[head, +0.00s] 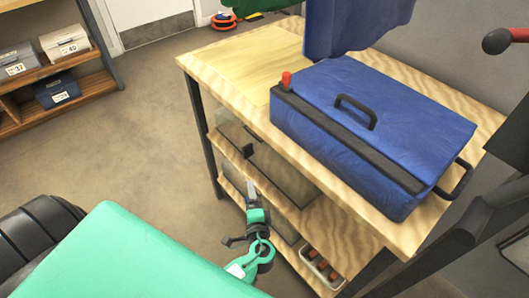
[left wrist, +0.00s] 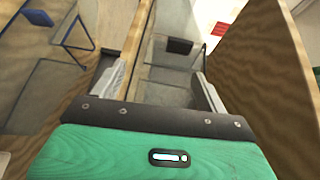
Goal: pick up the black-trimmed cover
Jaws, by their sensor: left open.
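A clear cover with a black grip (left wrist: 180,46) lies ahead of my left gripper (left wrist: 160,80) in the left wrist view, between the lines of its two fingers. The fingers are apart and nothing shows held between them. In the head view a clear panel (head: 280,172) with a small black piece stands on the wooden shelf under the tabletop. My left gripper (head: 251,192) is at the front edge of that shelf, just below the panel. Whether it touches the cover cannot be told. Another clear panel with blue trim (left wrist: 72,38) shows at the left wrist view's left. My right gripper is not seen.
A blue case with a black strap (head: 370,125) lies on the wooden table (head: 225,62), above the shelf. A tray of brown items (head: 322,267) sits on a lower shelf. A wooden panel (left wrist: 255,60) closes in on the wrist view's right. Open floor (head: 130,120) lies left.

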